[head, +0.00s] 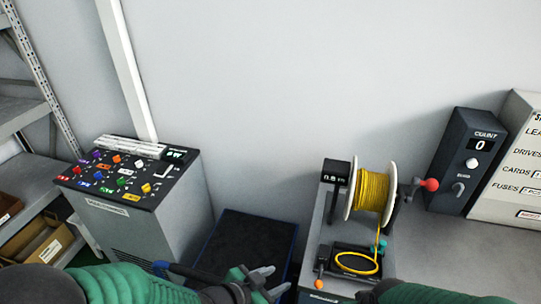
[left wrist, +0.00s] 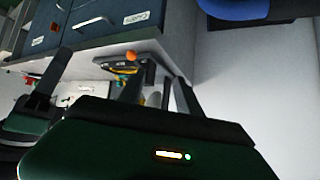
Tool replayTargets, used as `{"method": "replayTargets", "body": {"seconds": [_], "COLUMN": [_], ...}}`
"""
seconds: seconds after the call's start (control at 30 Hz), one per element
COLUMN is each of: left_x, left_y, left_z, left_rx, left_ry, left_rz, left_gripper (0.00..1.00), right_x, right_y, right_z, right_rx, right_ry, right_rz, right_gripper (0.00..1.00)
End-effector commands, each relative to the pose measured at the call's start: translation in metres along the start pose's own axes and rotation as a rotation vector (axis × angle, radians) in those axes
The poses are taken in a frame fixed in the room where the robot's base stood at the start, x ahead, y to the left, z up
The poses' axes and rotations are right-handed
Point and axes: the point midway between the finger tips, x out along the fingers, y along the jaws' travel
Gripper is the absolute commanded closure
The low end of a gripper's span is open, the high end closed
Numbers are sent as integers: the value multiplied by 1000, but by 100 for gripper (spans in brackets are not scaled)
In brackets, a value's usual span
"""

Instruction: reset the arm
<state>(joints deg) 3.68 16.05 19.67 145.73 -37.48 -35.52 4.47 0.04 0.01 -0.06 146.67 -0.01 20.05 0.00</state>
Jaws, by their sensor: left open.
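My left arm, in a green sleeve, comes in along the bottom of the head view. Its gripper (head: 268,280) is open and appears empty, over the floor side of the bench and in front of a dark mat-like panel (head: 250,240). The left wrist view shows a dark housing of mine with a small lit strip, below a bench with dark drawers (left wrist: 145,18). A piece of my right arm's green sleeve shows at the bottom right of the head view; I do not see its gripper fingers.
A grey console (head: 135,180) with coloured knobs stands at left. A yellow wire spool (head: 374,190) with a red-knobbed crank stands on the right bench, with a yellow coil (head: 357,263) before it. A counter box (head: 466,160) reads 0. Metal shelves (head: 25,115) stand far left.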

Motion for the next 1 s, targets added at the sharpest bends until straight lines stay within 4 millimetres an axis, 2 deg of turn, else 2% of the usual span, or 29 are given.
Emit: {"method": "replayTargets", "body": {"seconds": [0.03, 0.2, 0.33, 0.4, 0.53, 0.67, 1.0], "left_x": [-6, -41, -84, -110, -143, -149, -152], "left_y": [-17, -72, -99, -97, -77, -65, -71], "left_z": [11, 62, 110, 131, 149, 151, 157], "left_rx": [-22, -149, -340, -477, -683, -744, -750], "left_ry": [-38, -225, -424, -534, -663, -701, -697], "left_rz": [-47, -221, -366, -418, -436, -432, -426], "left_gripper": [59, 59, 59, 59, 59, 59, 59], "right_x": [0, 0, 0, 0, 0, 0, 0], "right_y": [0, 0, -1, -1, -1, -1, 0], "right_z": [0, 0, 0, 0, 0, 0, 0], "right_rx": [0, -1, -2, -2, -2, -2, -1], "right_ry": [0, 0, 0, 0, 0, 0, 0], "right_rz": [0, 0, -1, -1, -1, 0, 0], "right_gripper": [100, 100, 100, 100, 100, 100, 100]}}
